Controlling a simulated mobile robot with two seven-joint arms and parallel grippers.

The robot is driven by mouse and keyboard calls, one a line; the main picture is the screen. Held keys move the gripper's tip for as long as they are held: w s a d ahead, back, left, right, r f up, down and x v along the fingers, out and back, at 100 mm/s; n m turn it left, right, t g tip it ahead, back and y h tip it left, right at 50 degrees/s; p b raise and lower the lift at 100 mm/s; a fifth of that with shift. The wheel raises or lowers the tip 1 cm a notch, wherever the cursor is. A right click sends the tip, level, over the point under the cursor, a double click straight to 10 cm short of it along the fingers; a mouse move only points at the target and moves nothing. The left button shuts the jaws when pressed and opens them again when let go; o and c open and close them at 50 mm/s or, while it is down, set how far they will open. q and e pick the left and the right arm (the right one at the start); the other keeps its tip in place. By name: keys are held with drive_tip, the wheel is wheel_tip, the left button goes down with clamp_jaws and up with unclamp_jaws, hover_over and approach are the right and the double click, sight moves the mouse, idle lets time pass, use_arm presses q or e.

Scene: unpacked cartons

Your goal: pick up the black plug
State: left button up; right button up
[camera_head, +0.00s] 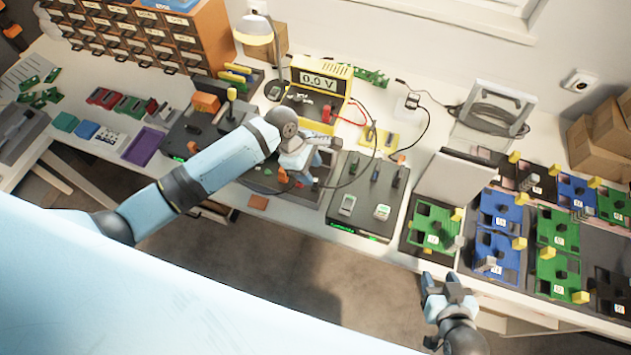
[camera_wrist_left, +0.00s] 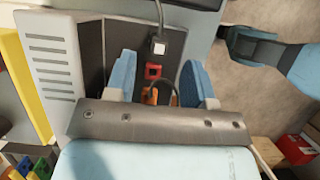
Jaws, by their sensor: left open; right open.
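My left gripper (camera_head: 304,160) is open above the dark tray (camera_head: 312,196) in the middle of the bench. In the left wrist view its blue fingers (camera_wrist_left: 158,80) stand apart with nothing clamped between them. Beyond and between them a dark cable ends in a small plug with a pale grey face (camera_wrist_left: 158,46); I cannot tell whether this is the black plug. A small red block (camera_wrist_left: 153,72) lies below it, and an orange piece with a dark cable loop is partly hidden by the gripper body. My right gripper (camera_head: 447,292) is open and empty, in front of the bench's front edge.
A yellow meter (camera_head: 322,82) stands behind the left gripper. A dark board (camera_head: 368,215) with small parts lies to its right, then an upright grey panel (camera_head: 453,178) and several circuit boards. A purple tray (camera_head: 144,146) is at left. A drawer cabinet (camera_head: 150,32) stands behind.

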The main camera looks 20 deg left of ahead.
use_arm(q)
drive_tip(key=x, duration=0.5)
drive_tip(key=shift+a+f, duration=0.15)
drive_tip(key=shift+c, duration=0.5)
clamp_jaws()
